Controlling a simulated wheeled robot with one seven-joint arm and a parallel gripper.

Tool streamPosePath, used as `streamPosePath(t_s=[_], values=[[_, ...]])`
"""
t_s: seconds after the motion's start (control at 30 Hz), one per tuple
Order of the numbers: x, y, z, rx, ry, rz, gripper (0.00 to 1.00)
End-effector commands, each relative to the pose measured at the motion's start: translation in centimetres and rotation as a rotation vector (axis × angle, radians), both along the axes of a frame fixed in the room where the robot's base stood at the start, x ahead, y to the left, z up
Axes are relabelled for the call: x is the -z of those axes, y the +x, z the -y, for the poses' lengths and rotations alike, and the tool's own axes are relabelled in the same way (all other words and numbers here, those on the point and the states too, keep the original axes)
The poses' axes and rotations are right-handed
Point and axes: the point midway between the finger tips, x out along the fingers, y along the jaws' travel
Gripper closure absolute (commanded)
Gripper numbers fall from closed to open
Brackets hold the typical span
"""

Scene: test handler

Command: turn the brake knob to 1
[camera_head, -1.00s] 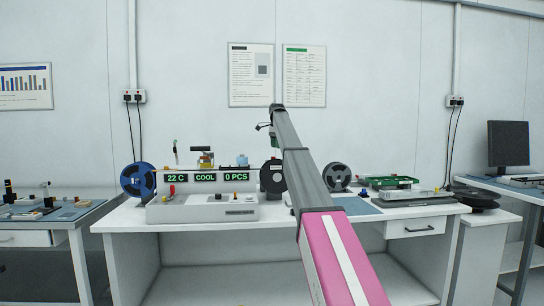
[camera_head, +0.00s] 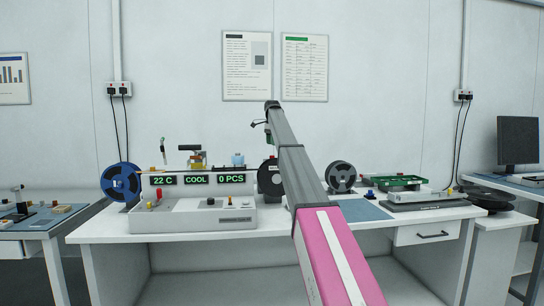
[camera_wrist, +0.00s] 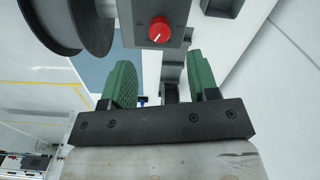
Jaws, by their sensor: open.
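In the wrist view a red knob (camera_wrist: 159,29) with a pale pointer line sits on a grey block (camera_wrist: 178,41), with small marks beside it. The line points down and slightly left in the picture; I cannot read the marks. My gripper (camera_wrist: 161,78) has two green fingers spread apart, with nothing between them. The knob is apart from the fingers, beyond their tips. In the head view my arm reaches over the bench, and its end hangs above a black reel (camera_head: 269,181). The knob cannot be made out there.
A dark reel (camera_wrist: 90,25) is close to the knob block at upper left in the wrist view. On the white bench (camera_head: 290,222) stand a blue reel (camera_head: 121,184), a machine with displays (camera_head: 195,217), a grey reel (camera_head: 341,177) and a green board (camera_head: 398,183).

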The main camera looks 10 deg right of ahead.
Motion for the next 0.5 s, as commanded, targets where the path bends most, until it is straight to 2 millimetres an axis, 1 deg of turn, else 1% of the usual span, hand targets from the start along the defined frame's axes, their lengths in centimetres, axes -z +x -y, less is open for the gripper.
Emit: streamPosePath(t_s=[0.03,0.1,0.3,0.4,0.5], values=[[1.1,-0.1,0.0,0.0,0.0,-0.001,0.45],[2.4,-0.1,0.0,0.0,-0.001,-0.002,0.45],[5.7,-0.1,0.0,0.0,0.0,-0.001,0.45],[6.7,-0.1,0.0,0.0,0.0,-0.001,0.45],[7.1,0.0,0.0,0.0,0.0,0.0,0.45]])
